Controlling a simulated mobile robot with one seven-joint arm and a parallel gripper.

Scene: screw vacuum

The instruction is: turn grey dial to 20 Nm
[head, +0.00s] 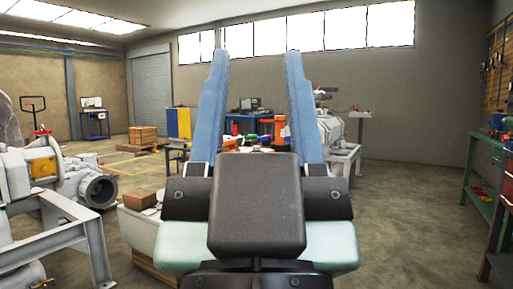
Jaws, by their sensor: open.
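My gripper (256,70) fills the middle of the head view. Its two long blue fingers point up and stand wide apart, with nothing between them. Through the gap, a table farther off holds several small red, orange, blue and green items (272,130), too small to make out. I cannot pick out a grey dial or any 20 Nm marking in this view. The black gripper body hides part of the scene behind it.
A large pump-like machine (40,172) on a grey frame stands close at left. Another machine (335,130) stands behind the right finger. A green workbench (484,165) lines the right wall. The floor at right (410,200) is clear.

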